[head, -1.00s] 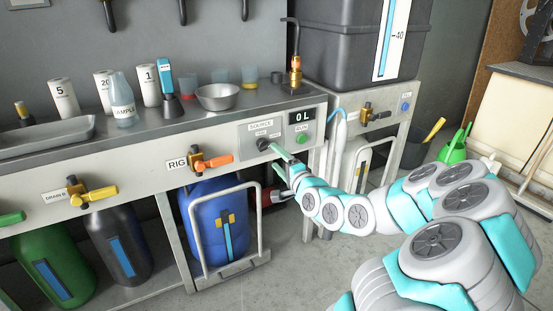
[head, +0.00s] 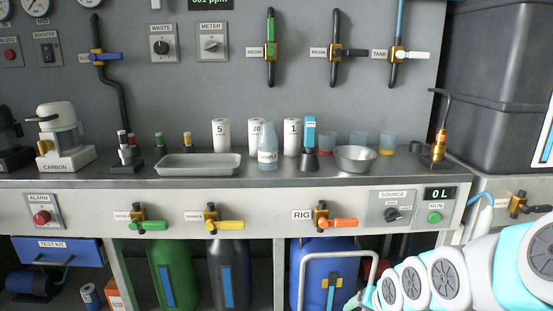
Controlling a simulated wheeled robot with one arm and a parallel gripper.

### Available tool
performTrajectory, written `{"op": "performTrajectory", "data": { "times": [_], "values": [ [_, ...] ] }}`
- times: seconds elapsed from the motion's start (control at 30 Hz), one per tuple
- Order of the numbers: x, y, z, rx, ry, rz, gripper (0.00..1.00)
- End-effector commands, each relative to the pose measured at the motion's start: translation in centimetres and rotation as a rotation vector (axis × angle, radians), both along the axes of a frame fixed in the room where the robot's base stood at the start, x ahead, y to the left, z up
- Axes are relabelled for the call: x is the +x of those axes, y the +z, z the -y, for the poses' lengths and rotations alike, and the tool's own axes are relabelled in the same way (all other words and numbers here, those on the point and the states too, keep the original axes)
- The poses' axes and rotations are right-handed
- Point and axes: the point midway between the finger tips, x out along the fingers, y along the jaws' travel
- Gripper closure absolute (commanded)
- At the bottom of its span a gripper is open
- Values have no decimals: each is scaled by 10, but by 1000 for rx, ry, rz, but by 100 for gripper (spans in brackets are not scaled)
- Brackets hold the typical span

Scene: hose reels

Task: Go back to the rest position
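My arm comes in from the right edge of the head view, its white and teal links lying low in front of the bench's right end. My gripper (head: 366,298) shows only in part at the bottom edge, in front of the blue container (head: 312,262) and its grey frame. Whether its fingers are open or shut cannot be made out. It is below and apart from the SOURCE knob (head: 392,215) and the green RUN button (head: 435,217). The display (head: 439,193) reads 0 L.
The bench top holds a tray (head: 198,166), a steel bowl (head: 356,159), a sample bottle (head: 268,150) and white canisters. Valves labelled RIG (head: 321,220) and others line the bench front. A large dark tank (head: 495,85) stands at the right.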

Motion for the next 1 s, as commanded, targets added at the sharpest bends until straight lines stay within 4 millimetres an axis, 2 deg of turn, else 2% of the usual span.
{"op": "performTrajectory", "data": {
  "times": [0.1, 0.3, 0.4, 0.5, 0.6, 0.67, 1.0],
  "values": [
    [-64, 6, -12, -117, 121, -166, 24],
    [-176, 23, -29, -212, 307, -426, 24],
    [-221, 31, -37, -219, 382, -523, 24],
    [-251, 38, -45, -210, 438, -584, 24],
    [-268, 41, -49, -202, 466, -619, 24],
    [-272, 42, -50, -200, 476, -626, 24],
    [-273, 42, -50, -199, 476, -629, 24]
  ]
}}
